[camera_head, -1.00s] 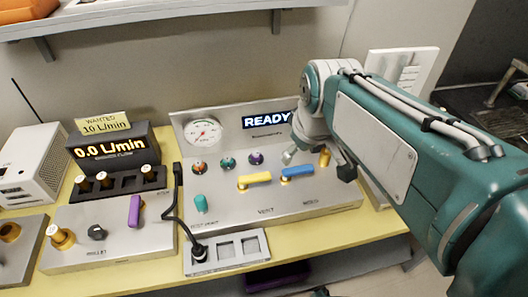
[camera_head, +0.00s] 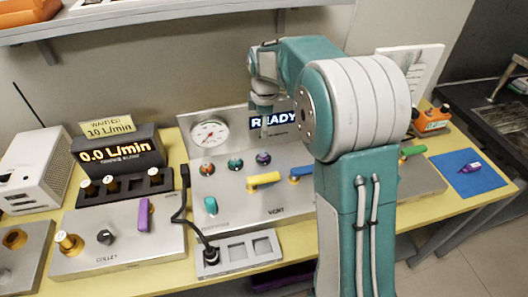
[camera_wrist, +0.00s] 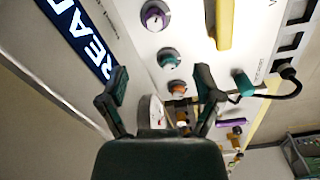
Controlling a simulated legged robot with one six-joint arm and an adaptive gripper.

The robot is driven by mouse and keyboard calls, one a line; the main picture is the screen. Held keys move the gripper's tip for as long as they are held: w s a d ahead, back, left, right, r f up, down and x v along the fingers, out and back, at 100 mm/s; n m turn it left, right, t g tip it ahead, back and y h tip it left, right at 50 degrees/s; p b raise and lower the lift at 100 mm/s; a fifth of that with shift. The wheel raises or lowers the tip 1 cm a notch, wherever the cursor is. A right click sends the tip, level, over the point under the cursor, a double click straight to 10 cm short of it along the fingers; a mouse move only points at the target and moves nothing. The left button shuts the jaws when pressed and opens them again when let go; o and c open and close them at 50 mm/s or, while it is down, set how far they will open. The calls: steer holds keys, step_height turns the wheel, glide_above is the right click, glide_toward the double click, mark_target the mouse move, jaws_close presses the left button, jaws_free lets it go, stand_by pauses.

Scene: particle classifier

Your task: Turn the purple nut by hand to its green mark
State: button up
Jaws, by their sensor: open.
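The purple nut (camera_head: 263,158) is the right one of a row of three round nuts on the grey panel (camera_head: 310,210). It also shows at the top of the wrist view (camera_wrist: 156,17), beyond my fingertips. Its green mark is too small to tell. My gripper (camera_head: 265,130) hangs just above and behind the purple nut in the head view. In the wrist view my gripper (camera_wrist: 162,78) has its two fingers spread apart with nothing between them held. I see no contact with the nut.
A teal nut (camera_head: 235,163) and an orange nut (camera_head: 207,168) sit left of it. A yellow lever (camera_head: 264,180) and a blue lever (camera_head: 301,172) are close by. A gauge (camera_head: 209,134) and a READY display (camera_head: 272,121) stand behind. The flow display (camera_head: 118,153) reads 0.0 L/min.

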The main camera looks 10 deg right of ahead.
mark_target(263, 152)
steer(key=shift+n, duration=0.4)
steer(key=f, duration=0.4)
steer(key=w+f, duration=0.1)
steer(key=f, duration=0.7)
steer(key=shift+w+a+f, duration=0.15)
steer(key=shift+f, duration=0.15)
jaws_close()
